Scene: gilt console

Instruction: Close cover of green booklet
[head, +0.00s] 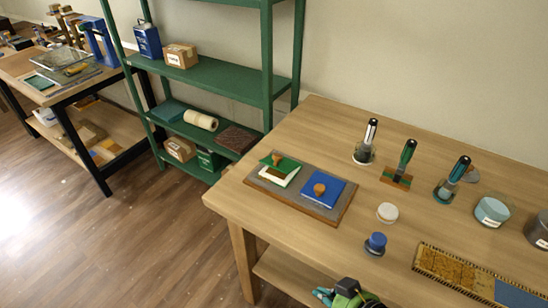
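The green booklet (287,164) lies on a grey board with a wooden rim (297,199) at the left end of the wooden table. Its green cover, with a round wooden knob, looks partly raised, and white pages show along the front side. A blue booklet (334,191) with a wooden knob lies beside it on the right, its cover looking flat. My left gripper is out of view.
Several upright pens in stands (405,155), a white disc (387,212), a blue-topped knob (376,243) and a patterned yellow strip (455,268) are on the table to the right. A green shelf (225,78) stands behind on the left. Bare tabletop surrounds the board.

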